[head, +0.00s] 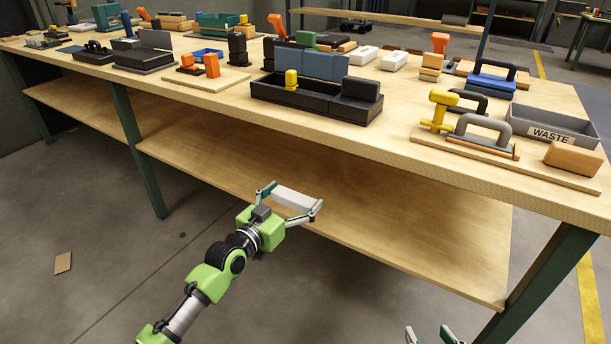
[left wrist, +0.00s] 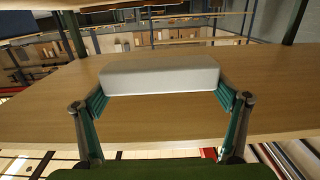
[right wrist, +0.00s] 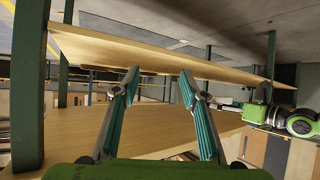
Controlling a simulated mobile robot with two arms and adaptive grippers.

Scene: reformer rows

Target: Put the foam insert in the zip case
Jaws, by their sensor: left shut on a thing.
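A light grey-white block (head: 298,198), which looks like the foam insert, is held lengthwise between the fingers of my left gripper (head: 293,199). It also shows level across the fingers in the left wrist view (left wrist: 160,76). The gripper is in front of the bench, below the top and near the lower shelf. A black open case (head: 300,101) with an upright blue-grey panel stands on the bench top; it may be the zip case, but I cannot tell for sure. My right gripper (head: 430,336) is at the bottom edge; its fingers stand apart and empty in the right wrist view (right wrist: 160,76).
The wooden bench top (head: 215,100) is crowded with blocks and holders. A grey WASTE bin (head: 553,126) and a board with yellow and grey handles (head: 480,145) are at the right. The lower shelf (head: 400,225) is bare. Green legs (head: 540,285) support the bench.

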